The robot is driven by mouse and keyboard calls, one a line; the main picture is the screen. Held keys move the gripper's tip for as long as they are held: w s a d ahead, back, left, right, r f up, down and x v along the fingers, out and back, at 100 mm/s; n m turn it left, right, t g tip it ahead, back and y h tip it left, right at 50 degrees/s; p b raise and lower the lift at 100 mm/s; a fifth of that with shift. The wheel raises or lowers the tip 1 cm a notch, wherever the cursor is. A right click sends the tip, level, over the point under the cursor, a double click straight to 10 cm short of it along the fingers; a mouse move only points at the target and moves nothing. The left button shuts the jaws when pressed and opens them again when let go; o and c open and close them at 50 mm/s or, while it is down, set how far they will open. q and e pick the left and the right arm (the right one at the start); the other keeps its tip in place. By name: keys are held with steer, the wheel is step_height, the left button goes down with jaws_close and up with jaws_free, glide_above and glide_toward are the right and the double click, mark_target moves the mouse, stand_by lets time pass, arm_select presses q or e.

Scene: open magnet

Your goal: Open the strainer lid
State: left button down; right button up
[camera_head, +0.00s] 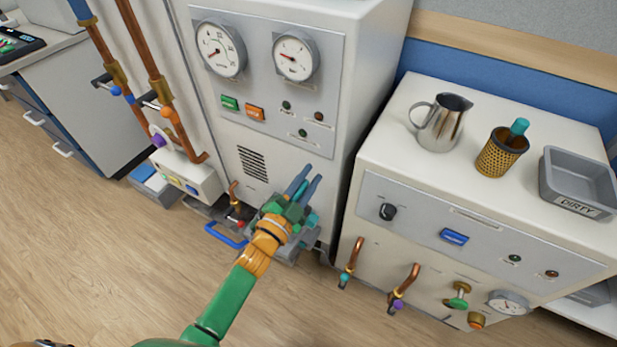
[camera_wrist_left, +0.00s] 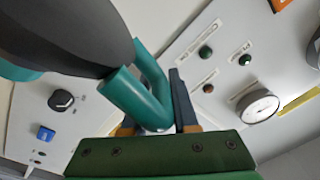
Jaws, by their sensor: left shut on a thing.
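My left gripper (camera_head: 303,184) reaches down to a grey metal unit (camera_head: 287,252) low in front of the tall white cabinet. The gripper mostly covers this unit in the head view. In the left wrist view a thick teal bent handle (camera_wrist_left: 140,102) rises between the fingers, beside a large dark grey rounded body (camera_wrist_left: 70,35). My left gripper is shut on this teal handle. One dark blue finger (camera_wrist_left: 182,102) shows; the other is mostly hidden behind the handle. I cannot make out the strainer lid's edge or whether it is raised. My right gripper is not in view.
The tall cabinet (camera_head: 262,150) has two gauges. A blue loop handle (camera_head: 225,237) and copper pipes (camera_head: 150,55) are left of the gripper. A white counter unit (camera_head: 390,120) at right bears a jug (camera_head: 440,125), a mesh cup (camera_head: 497,155) and a DIRTY tray (camera_head: 575,207). The floor in front is clear.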

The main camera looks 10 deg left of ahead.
arm_select(q)
steer(key=shift+a+f, duration=0.15)
steer(key=shift+f, duration=0.2)
steer(key=c, duration=0.8)
jaws_free()
steer(key=shift+a, duration=0.1)
steer(key=shift+o, duration=0.2)
steer(key=shift+a, duration=0.1)
steer(key=shift+r, duration=0.1)
steer(key=shift+s, duration=0.15)
steer(key=v, duration=0.6)
steer(key=shift+s+p, duration=0.35)
steer(key=shift+p, duration=0.1)
steer(key=shift+a, duration=0.2)
